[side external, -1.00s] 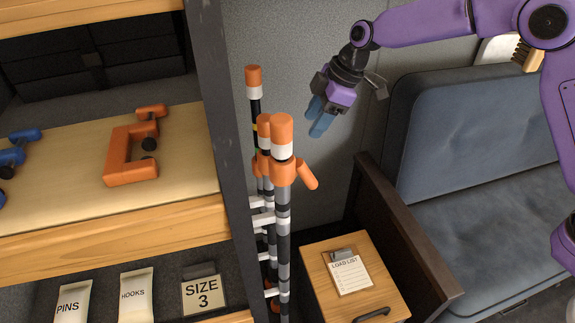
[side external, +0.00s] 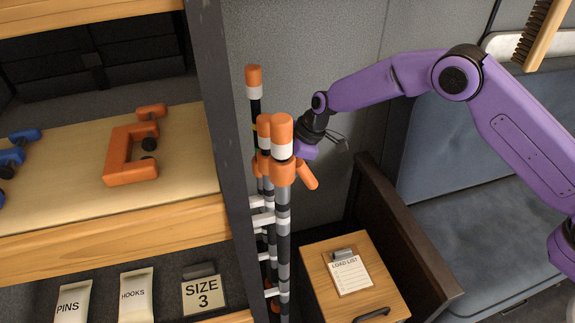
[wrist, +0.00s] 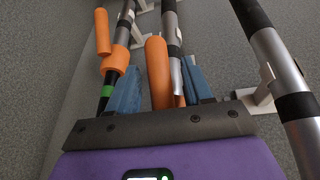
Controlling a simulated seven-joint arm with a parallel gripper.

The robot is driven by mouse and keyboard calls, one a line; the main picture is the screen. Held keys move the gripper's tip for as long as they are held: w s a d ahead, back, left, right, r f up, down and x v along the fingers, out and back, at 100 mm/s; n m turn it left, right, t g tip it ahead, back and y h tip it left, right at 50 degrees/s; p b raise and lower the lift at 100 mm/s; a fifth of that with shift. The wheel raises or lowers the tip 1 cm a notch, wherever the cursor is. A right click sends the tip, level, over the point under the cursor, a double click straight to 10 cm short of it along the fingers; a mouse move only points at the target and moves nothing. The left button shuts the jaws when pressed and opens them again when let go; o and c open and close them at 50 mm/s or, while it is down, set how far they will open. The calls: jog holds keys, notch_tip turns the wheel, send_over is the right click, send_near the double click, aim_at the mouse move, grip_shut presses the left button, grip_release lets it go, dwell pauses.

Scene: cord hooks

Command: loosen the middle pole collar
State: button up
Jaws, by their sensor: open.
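Three striped poles stand side by side by the shelf. In the wrist view, the middle pole (wrist: 171,30) has an orange collar whose rounded lever (wrist: 156,65) lies between my two blue fingers. My gripper (wrist: 160,88) is open around this lever, with a gap visible on the left; I cannot tell if the right finger touches. The collar is mostly hidden behind the lever and fingers.
Another orange collar (wrist: 116,60) with a lever is on the left pole in the wrist view. A bare silver-and-black pole (wrist: 283,65) passes close on the right. A dark shelf post (side external: 222,150) is left of the poles; a wooden cabinet (side external: 385,290) stands low at right.

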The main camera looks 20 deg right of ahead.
jog(key=shift+a+f, duration=0.1)
jog(key=shift+f, duration=0.1)
grip_shut()
jog(key=shift+s+m, duration=0.1)
jog(key=shift+m, duration=0.2)
jog(key=shift+s+a+m+t+h, duration=0.15)
jog(key=shift+s+m+t+h, duration=0.25)
jog(key=shift+m, duration=0.75)
jog(key=shift+s+a+m+t+h, duration=0.2)
jog(key=shift+s+m+t, duration=0.25)
jog(key=shift+m, duration=0.75)
jog(key=shift+s+a+m+t+h, duration=0.15)
jog(key=shift+s+m+t+h, duration=0.25)
jog(key=shift+m, duration=0.75)
jog(key=shift+s, duration=0.15)
